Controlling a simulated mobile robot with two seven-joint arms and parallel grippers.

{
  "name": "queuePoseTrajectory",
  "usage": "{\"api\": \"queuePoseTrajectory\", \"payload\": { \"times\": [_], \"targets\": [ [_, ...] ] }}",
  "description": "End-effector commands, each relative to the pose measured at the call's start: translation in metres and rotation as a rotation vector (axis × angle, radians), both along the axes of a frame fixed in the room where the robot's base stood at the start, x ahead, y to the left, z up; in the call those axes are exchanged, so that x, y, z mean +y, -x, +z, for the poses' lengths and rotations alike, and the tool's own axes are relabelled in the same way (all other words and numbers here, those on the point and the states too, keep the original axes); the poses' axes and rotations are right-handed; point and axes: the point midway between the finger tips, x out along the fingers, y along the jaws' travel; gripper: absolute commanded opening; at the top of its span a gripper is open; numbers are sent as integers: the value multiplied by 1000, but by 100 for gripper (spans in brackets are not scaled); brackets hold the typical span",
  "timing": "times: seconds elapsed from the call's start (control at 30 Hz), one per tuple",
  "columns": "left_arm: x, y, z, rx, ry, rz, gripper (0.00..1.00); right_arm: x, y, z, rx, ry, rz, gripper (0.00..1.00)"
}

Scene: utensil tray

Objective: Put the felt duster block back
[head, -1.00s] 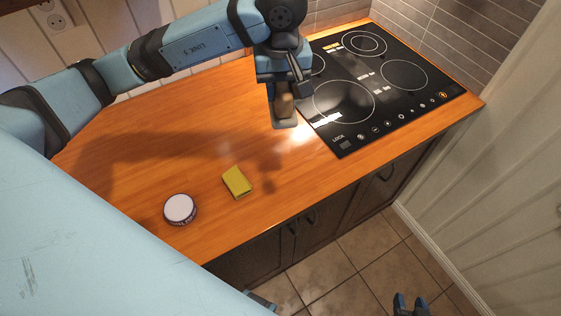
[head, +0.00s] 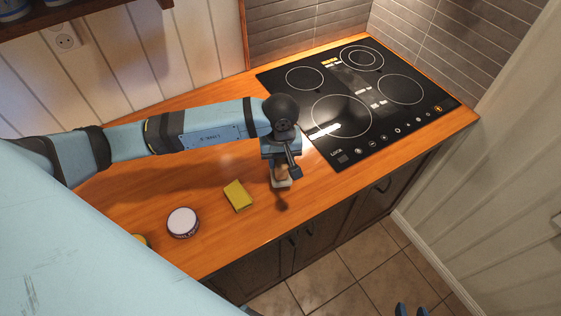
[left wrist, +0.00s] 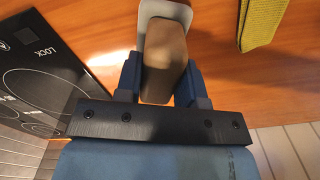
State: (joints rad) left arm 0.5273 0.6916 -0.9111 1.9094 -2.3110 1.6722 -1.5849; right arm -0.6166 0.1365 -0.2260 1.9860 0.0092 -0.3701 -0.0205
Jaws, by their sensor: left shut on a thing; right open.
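The felt duster block has a brown grip (head: 281,172) and a pale grey base (head: 282,184). My left gripper (head: 280,166) is shut on the brown grip, with the base below it. In the left wrist view the grip (left wrist: 165,60) sits between the two blue fingers, and the grey base (left wrist: 165,9) shows beyond it. The block is over the wooden counter near its front edge, left of the hob; I cannot tell whether it touches the counter. My right gripper (head: 411,310) is open and empty at the bottom edge, over the floor; only its fingertips show.
A yellow sponge (head: 238,195) lies just left of the block. A round white-lidded tin (head: 183,222) stands further left, and a yellow thing (head: 141,240) is partly hidden beside it. The black hob (head: 340,150) fills the right. The wooden counter (head: 215,165) behind the sponge is clear.

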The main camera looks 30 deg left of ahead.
Motion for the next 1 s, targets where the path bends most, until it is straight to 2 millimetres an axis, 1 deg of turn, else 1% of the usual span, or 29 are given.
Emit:
{"api": "queuePoseTrajectory", "payload": {
  "times": [0.03, 0.13, 0.2, 0.37, 0.4, 0.5, 0.73, 0.83, 0.93, 1.0],
  "targets": [
    [-1, 1, -8, 3, 1, 2, 17, 0, 0, 3, 1, 0, 0, 43],
    [-1, 1, -21, 3, 1, 1, 17, 0, 1, 5, 1, 1, -1, 43],
    [0, 0, -25, -1, 1, 1, 17, 0, 1, 5, 1, 1, -1, 43],
    [0, 0, -25, -1, 1, 0, 17, 0, 0, 5, -1, -1, -1, 43],
    [0, 0, -25, -1, 1, 0, 40, 0, 0, 5, -2, -1, -1, 43],
    [0, 0, -25, -1, 1, 0, 61, 0, 0, 6, -3, -1, -1, 43],
    [0, 0, -24, -1, 1, 0, 61, 0, 0, 7, -4, -1, -1, 43],
    [0, 0, -21, -2, 1, 0, 61, 0, 0, 6, -4, -2, -1, 43],
    [0, -1, -10, -3, 1, -1, 61, 1, 0, 2, -3, -3, -1, 43],
    [0, -1, 2, -5, 0, -2, 61, 1, 0, -2, -2, -3, 0, 43]
  ]
}}
